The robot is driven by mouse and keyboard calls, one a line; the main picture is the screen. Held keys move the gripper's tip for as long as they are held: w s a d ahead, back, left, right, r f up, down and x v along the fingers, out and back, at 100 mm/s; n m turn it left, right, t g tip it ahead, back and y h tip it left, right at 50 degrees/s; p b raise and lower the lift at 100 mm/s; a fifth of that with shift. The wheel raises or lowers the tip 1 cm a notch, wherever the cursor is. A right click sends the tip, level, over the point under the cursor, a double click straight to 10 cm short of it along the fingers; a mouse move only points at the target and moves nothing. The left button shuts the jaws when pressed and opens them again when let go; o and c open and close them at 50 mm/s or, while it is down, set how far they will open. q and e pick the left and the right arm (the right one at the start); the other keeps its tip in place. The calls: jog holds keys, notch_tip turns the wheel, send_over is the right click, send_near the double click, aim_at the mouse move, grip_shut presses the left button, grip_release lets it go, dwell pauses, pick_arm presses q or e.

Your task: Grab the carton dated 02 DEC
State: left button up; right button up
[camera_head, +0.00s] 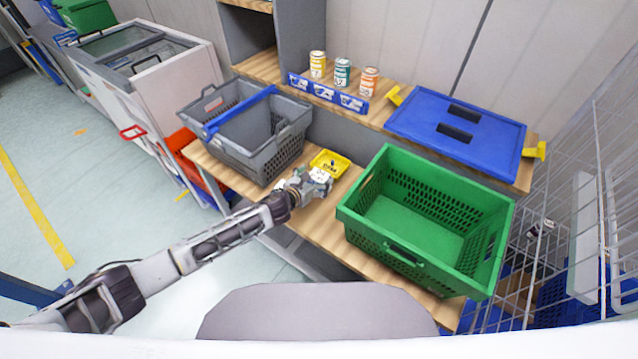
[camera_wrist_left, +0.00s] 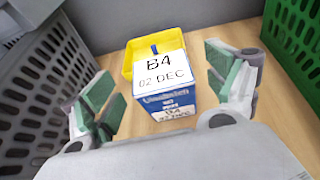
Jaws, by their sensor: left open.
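The carton (camera_wrist_left: 162,84) is blue with a white top label reading "B4" and "02 DEC". In the left wrist view it stands on the wooden shelf in front of a yellow tray (camera_wrist_left: 128,62). My left gripper (camera_wrist_left: 165,95) is open, with one green-padded finger on each side of the carton and visible gaps to it. In the head view the left gripper (camera_head: 318,182) is over the shelf by the yellow tray (camera_head: 330,158), and mostly hides the carton. My right gripper is not in view.
A grey basket (camera_head: 245,125) with a blue bar stands left of the gripper, and an empty green crate (camera_head: 425,215) stands right. Behind are three cans (camera_head: 342,73) and a blue lid (camera_head: 456,130) on a raised shelf. A wire cage (camera_head: 580,200) is at far right.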

pick_arm(q)
jog(key=shift+w+d+f, duration=0.15)
jog(key=shift+w+d, duration=0.05)
jog(key=shift+w, duration=0.1)
dwell(0.4)
jog(key=c, duration=1.7)
jog(key=shift+r+p, duration=0.6)
jog(key=shift+r, duration=4.45)
